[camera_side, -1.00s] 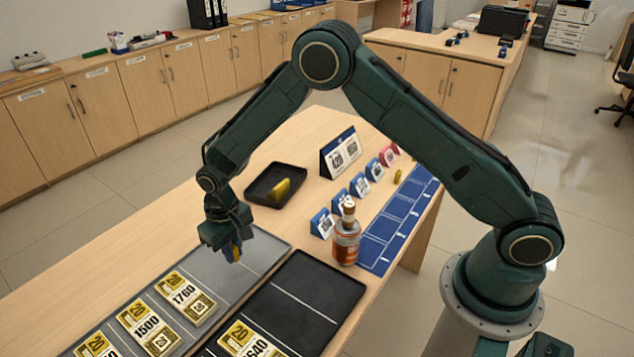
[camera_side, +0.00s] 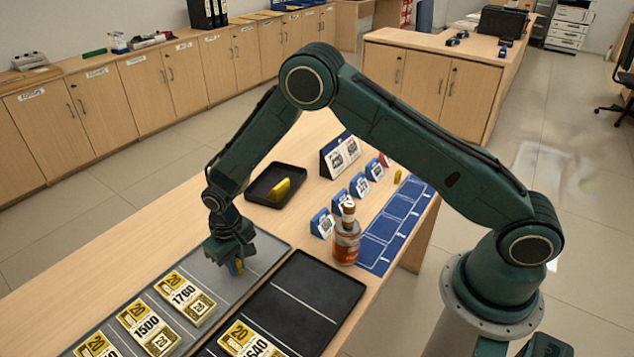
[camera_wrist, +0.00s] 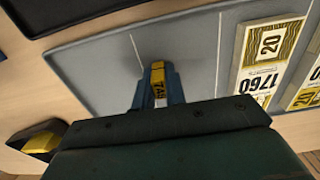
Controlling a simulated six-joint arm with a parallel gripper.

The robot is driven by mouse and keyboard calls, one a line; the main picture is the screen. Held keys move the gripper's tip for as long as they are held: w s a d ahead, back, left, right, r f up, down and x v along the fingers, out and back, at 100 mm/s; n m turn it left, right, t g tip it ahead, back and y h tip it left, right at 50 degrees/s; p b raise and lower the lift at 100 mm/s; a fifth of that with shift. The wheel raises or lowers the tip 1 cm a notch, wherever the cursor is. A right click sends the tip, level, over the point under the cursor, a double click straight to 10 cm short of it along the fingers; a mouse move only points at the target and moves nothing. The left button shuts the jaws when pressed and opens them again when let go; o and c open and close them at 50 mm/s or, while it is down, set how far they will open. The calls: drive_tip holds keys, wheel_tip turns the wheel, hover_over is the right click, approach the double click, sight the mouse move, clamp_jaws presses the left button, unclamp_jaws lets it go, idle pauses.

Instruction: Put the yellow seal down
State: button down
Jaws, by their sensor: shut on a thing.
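My gripper (camera_side: 237,266) is shut on the yellow seal (camera_wrist: 158,76), a small yellow block with dark lettering, held between the two blue-grey fingers. In the wrist view the gripper (camera_wrist: 157,92) is over an empty compartment of the grey tray (camera_wrist: 100,68), left of the compartment with the bundle marked 1760 (camera_wrist: 265,58). In the side view the gripper is low over the far end of the grey tray (camera_side: 262,246). The seal is mostly hidden there, and I cannot tell whether it touches the tray.
A small black tray (camera_side: 262,173) holds another yellow piece (camera_side: 279,189). A black divided tray (camera_side: 325,280) lies at the right, with a bottle (camera_side: 346,244) behind it. Blue number stands (camera_side: 322,223) and a blue mat (camera_side: 384,226) are farther back.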

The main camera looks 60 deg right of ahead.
drive_tip(key=shift+f, duration=0.2)
drive_tip(key=c, duration=1.5)
unclamp_jaws()
drive_tip(key=shift+o, duration=0.2)
drive_tip(key=shift+r, duration=0.15)
wheel_tip(320, 180, up, 12)
